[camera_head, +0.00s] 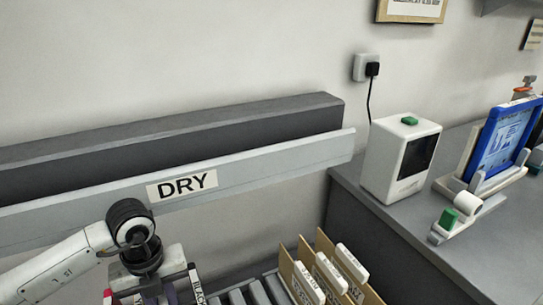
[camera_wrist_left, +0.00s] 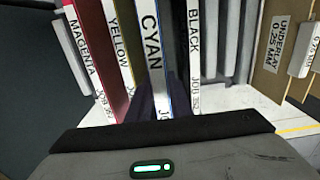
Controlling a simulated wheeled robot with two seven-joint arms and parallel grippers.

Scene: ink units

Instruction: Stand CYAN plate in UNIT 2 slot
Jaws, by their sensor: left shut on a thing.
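The CYAN plate (camera_wrist_left: 152,50) stands on edge in the middle of the left wrist view, its white label facing me. It is in a row between the YELLOW plate (camera_wrist_left: 122,45) and the BLACK plate (camera_wrist_left: 194,55), with the MAGENTA plate (camera_wrist_left: 85,50) at the far left. My left gripper (camera_head: 150,285) reaches down over this row at the bottom of the head view. It is shut on the CYAN plate; the fingertips are mostly hidden. I see nothing marked UNIT 2, and my right gripper is in neither view.
A grey rail with a DRY sign (camera_head: 182,185) runs behind the row. Brown folders with white tabs (camera_head: 328,272) stand to the right. On the grey counter (camera_head: 400,225) are a white box with a green button (camera_head: 402,155) and a blue-framed screen (camera_head: 505,140).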

